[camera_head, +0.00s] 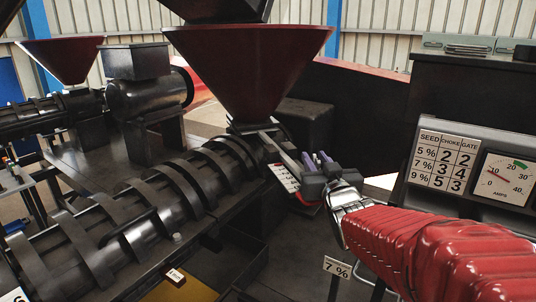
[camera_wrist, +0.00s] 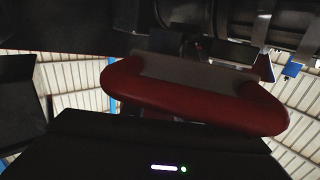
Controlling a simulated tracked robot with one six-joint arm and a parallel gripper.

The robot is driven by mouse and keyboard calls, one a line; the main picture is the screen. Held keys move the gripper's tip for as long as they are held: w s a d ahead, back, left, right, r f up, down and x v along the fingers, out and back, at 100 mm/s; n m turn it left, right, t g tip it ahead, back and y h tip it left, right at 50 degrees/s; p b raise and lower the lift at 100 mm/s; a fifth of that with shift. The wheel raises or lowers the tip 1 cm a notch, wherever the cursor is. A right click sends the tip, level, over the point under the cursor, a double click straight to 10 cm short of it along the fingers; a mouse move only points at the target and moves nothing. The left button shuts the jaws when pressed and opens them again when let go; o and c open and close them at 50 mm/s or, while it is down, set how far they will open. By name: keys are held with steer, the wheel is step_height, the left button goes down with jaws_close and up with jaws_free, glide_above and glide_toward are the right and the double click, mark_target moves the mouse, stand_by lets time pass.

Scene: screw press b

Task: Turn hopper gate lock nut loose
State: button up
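The dark red hopper (camera_head: 250,65) stands over the black ribbed press barrel (camera_head: 190,185), its narrow neck meeting the barrel. A pale flat bar (camera_head: 285,152), perhaps part of the gate, slants from below the neck towards my gripper. My gripper (camera_head: 317,160) is just right of this bar, with purplish finger parts pointing up and left. Contact cannot be told, nor whether anything is between the fingers. I cannot make out the lock nut in either view. The wrist view shows a red rounded body (camera_wrist: 195,98) close ahead; my fingertips are not clear there.
A panel at right carries a seed, choke and gate table (camera_head: 442,162) and an amps dial (camera_head: 505,182). A 7 % sign (camera_head: 337,267) stands below my forearm. A white marked label (camera_head: 285,178) sits beside the barrel. A second red hopper (camera_head: 62,58) is at back left.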

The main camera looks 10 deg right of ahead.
steer(key=shift+w+d, duration=0.1)
steer(key=shift+w, duration=1.4)
jaws_close()
